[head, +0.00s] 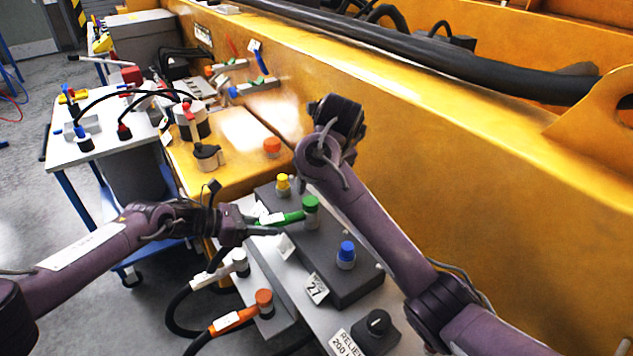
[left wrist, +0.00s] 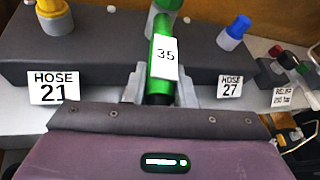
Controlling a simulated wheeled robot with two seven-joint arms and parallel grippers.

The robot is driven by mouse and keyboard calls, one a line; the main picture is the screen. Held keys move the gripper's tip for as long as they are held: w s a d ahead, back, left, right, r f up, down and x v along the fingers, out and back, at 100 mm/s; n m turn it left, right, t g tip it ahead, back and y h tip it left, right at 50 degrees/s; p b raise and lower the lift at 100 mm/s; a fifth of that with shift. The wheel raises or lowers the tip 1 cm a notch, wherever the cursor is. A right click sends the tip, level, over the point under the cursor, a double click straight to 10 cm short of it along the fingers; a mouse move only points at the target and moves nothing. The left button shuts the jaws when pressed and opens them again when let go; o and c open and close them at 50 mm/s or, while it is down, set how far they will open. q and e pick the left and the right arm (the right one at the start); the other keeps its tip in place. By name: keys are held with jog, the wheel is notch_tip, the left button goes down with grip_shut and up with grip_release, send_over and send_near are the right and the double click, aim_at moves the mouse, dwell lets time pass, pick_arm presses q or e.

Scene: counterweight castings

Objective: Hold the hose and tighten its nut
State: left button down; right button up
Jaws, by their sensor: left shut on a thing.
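The green hose end (head: 291,216) has a white tag reading 35 in the left wrist view (left wrist: 164,60). It leads to the green nut (head: 311,204) on the dark grey block (head: 329,277). The nut shows only partly at the top of the left wrist view (left wrist: 168,4). My left gripper (head: 268,227) is shut on the green hose, with one finger on each side in the left wrist view (left wrist: 164,88). My right arm reaches up past the block. Its dark end (head: 337,115) is above and beyond the nut, and its fingers cannot be made out.
A yellow fitting (head: 283,184) and a blue fitting (head: 346,254) flank the green nut on the block. White-ended (head: 214,271) and orange-ended (head: 234,320) hoses hang in front. A black knob (head: 377,322) sits at right. The yellow machine wall (head: 480,190) rises behind.

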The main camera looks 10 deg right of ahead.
pick_arm(q)
jog(key=c, duration=1.1)
grip_release()
